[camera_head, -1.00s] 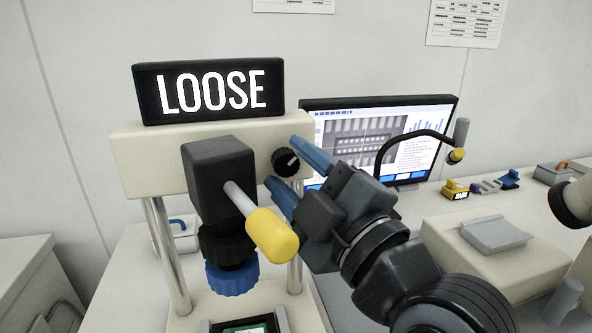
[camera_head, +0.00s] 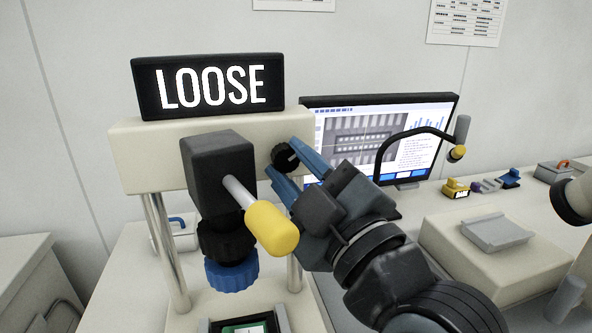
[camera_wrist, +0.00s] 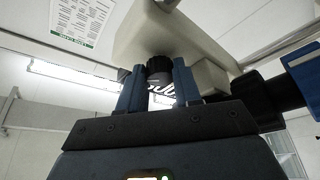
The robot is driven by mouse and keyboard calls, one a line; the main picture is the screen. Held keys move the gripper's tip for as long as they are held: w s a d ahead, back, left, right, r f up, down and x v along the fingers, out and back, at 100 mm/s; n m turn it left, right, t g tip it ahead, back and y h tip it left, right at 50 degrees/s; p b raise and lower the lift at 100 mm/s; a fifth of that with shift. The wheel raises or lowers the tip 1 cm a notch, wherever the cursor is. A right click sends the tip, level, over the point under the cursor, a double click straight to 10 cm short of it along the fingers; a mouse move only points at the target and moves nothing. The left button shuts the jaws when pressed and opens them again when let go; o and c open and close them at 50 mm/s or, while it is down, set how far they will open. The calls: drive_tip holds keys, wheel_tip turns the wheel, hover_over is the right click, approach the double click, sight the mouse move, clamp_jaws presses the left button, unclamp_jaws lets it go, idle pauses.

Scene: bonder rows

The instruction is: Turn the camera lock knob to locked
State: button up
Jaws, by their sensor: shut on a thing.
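The camera lock knob (camera_head: 285,157) is a small black round knob with a white pointer line, on the right front of the cream head beam (camera_head: 150,160). A black sign (camera_head: 208,87) on the beam reads LOOSE in white. My gripper (camera_head: 286,160) has its blue fingers shut on the knob, one above and one below it in the head view. In the wrist view the black knob (camera_wrist: 159,68) sits between the two blue fingers. The upper finger hides part of the knob's right side in the head view.
Left of the knob, a black camera block (camera_head: 216,170) carries a yellow-tipped lever (camera_head: 271,231) close to my gripper. A blue ring (camera_head: 232,271) is below it. A monitor (camera_head: 405,125) stands behind my gripper. A cream machine (camera_head: 495,260) is at the right.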

drive_tip(key=m+t, duration=0.1)
drive_tip(key=m, duration=0.1)
drive_tip(key=m+t+h, duration=0.1)
drive_tip(key=m, duration=0.2)
drive_tip(key=shift+a+f, duration=0.15)
drive_tip(key=shift+s+a+f+m+t+h+b, duration=0.1)
drive_tip(key=shift+m+t+h+b, duration=0.3)
drive_tip(key=shift+m, duration=0.7)
drive_tip(key=shift+f+m+t+h+b, duration=0.1)
drive_tip(key=shift+m+t+h, duration=0.1)
drive_tip(key=shift+m+h, duration=0.65)
drive_tip(key=shift+r+m, duration=0.1)
drive_tip(key=shift+m, duration=0.45)
drive_tip(key=o, duration=1)
drive_tip(key=shift+o, duration=0.2)
drive_tip(key=shift+r+n+y, duration=0.15)
drive_tip(key=shift+n+y, duration=0.1)
drive_tip(key=shift+n, duration=0.05)
